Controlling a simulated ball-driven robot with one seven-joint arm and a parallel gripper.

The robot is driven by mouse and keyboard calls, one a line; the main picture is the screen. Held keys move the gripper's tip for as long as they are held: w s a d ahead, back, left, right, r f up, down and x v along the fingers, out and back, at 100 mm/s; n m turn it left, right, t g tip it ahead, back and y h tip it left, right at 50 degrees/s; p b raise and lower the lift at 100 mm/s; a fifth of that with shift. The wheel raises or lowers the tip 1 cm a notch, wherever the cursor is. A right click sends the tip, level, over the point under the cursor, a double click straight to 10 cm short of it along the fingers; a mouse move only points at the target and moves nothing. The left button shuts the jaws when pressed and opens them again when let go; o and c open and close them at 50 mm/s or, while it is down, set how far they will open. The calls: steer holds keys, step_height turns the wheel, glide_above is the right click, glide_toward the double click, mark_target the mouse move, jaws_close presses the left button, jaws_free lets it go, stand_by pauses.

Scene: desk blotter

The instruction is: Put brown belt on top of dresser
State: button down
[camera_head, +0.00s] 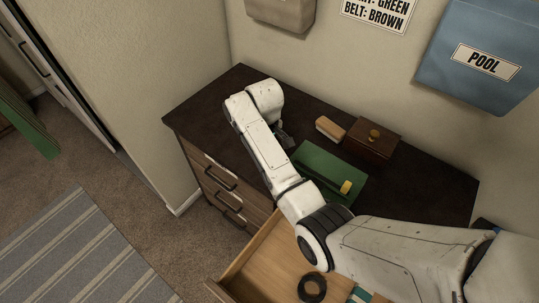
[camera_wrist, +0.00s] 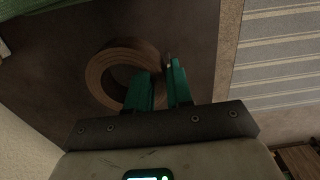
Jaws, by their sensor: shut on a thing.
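The brown belt (camera_wrist: 96,78) is a coiled ring in the wrist view, over the dark top of the dresser (camera_wrist: 190,28). My gripper (camera_wrist: 164,74) has green fingers, shut on the right side of the coil. I cannot tell whether the belt touches the top or hangs just above it. In the head view the dresser (camera_head: 205,108) stands against the wall with a dark top and wooden drawers. There my arm reaches over its left part, and the belt is hidden.
A green item with a yellow-tipped stick (camera_head: 318,172), a brush (camera_head: 329,128) and a wooden box (camera_head: 372,139) occupy the dresser's middle. An open drawer (camera_head: 262,262) holds a black coil (camera_head: 312,288). A blue POOL bag (camera_head: 480,50) hangs above. The dresser's left end has free room.

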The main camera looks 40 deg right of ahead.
steer(key=shift+f, duration=1.95)
steer(key=c, duration=0.9)
jaws_free()
steer(key=shift+c, duration=0.2)
step_height(320, 180, up, 12)
steer(key=shift+r, duration=0.1)
